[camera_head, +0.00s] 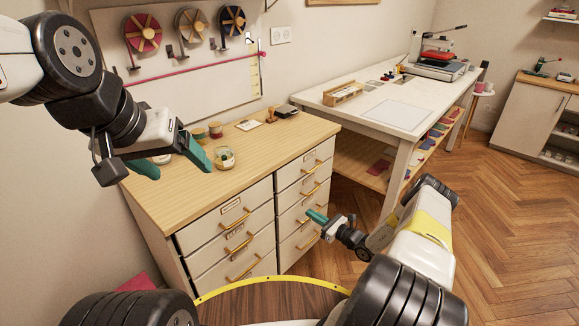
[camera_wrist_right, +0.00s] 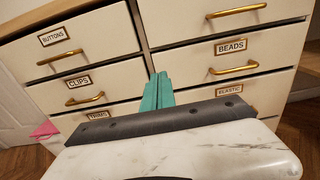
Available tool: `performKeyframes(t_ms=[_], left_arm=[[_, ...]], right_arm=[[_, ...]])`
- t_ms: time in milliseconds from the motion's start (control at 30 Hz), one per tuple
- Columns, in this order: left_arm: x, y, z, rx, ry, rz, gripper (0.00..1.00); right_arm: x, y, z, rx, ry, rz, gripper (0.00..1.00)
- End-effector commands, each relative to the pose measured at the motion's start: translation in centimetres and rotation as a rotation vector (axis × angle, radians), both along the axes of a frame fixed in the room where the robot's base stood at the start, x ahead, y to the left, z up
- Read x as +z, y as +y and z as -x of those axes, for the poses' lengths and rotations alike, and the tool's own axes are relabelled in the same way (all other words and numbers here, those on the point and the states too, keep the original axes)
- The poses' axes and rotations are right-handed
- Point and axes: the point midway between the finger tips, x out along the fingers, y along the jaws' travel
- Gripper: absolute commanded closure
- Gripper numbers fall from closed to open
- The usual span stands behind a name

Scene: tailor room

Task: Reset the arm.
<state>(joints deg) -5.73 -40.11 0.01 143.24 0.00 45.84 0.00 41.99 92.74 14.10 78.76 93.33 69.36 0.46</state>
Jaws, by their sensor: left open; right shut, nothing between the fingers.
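My left gripper (camera_head: 171,160) is open and empty, with teal fingers, above the left part of the wooden cabinet top (camera_head: 190,190) in the head view. My right gripper (camera_head: 316,215) is shut with nothing between its fingers, in front of the right column of drawers. In the right wrist view its teal fingers (camera_wrist_right: 157,92) are together and point at the gap between the two drawer columns. The drawers labelled beads (camera_wrist_right: 235,58) and clips (camera_wrist_right: 95,88) appear on either side of the fingers. I cannot tell whether the fingertips touch the drawer fronts.
A glass jar (camera_head: 224,158), thread spools (camera_head: 215,130) and a stamp (camera_head: 271,115) stand on the cabinet. A white work table (camera_head: 400,112) with a heat press (camera_head: 440,62) stands at the back right. The wooden floor (camera_head: 500,220) at the right is clear.

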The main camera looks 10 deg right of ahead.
Motion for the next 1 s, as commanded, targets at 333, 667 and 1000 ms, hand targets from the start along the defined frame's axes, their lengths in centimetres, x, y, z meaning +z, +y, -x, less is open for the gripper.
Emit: performKeyframes(t_ms=[333,667,1000], left_arm=[[0.0,0.0,0.0,0.000,0.000,0.000,0.21],[0.0,0.0,0.0,0.000,0.000,0.000,0.21],[0.0,0.0,0.0,0.000,0.000,0.000,0.21]], right_arm=[[10.1,3.0,-0.7,0.266,-0.119,0.205,1.00],[25.1,7.9,4.3,0.695,-0.321,0.617,1.00],[37.1,9.9,13.5,1.018,-0.543,1.084,1.00]])
